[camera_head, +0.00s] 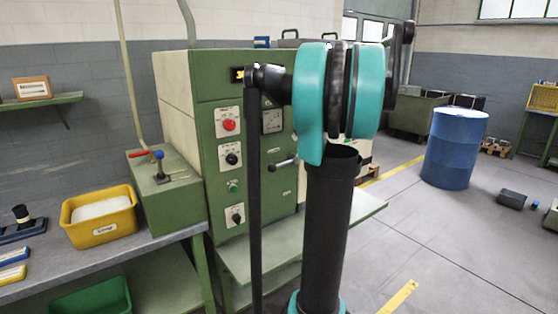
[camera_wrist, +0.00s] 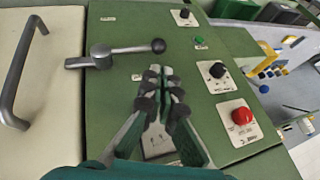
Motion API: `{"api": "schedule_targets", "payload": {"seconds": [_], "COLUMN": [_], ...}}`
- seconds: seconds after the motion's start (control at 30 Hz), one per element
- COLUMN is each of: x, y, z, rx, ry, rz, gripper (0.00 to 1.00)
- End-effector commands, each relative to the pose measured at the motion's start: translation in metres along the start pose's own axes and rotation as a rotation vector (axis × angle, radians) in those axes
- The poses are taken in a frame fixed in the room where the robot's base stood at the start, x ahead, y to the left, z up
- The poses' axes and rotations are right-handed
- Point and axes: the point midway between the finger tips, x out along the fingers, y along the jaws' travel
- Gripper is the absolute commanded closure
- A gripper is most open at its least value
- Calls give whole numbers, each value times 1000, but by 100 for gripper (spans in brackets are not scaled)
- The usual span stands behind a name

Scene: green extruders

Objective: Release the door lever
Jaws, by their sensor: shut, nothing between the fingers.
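The door lever (camera_wrist: 125,49) is a silver handle with a black ball knob, on the green cabinet front in the wrist view. Its pivot is at the left and its knob points right. It also shows in the head view (camera_head: 283,163), partly hidden by my arm. My gripper (camera_wrist: 159,72) is shut and empty. Its fingertips appear just below the knob in the wrist picture, apart from it; the depth between them is hard to tell. In the head view my arm hides the gripper.
The green cabinet (camera_head: 215,170) carries a red button (camera_wrist: 241,116) and black knobs (camera_wrist: 217,70). A pale panel with a grey handle (camera_wrist: 22,75) is left in the wrist view. A yellow bin (camera_head: 100,228) stands on the bench. A blue barrel (camera_head: 454,148) stands on open floor.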

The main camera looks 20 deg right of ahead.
Motion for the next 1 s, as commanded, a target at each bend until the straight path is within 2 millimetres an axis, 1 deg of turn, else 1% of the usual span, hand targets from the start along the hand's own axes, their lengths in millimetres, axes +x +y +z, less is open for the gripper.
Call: {"api": "schedule_targets", "payload": {"seconds": [0.03, 0.17, 0.43, 0.53, 0.67, 1.0], "x": [-5, -10, -9, -4, 11, 78], "y": [2, 4, 3, 3, 3, 2], "z": [-3, -5, -4, -4, -5, -5], "rx": [-2, -7, -7, -7, -7, -8], "ry": [5, 10, 9, 9, 8, 9], "rz": [-4, -9, -8, -8, -9, -8], "gripper": [100, 100, 100, 100, 100, 100]}}
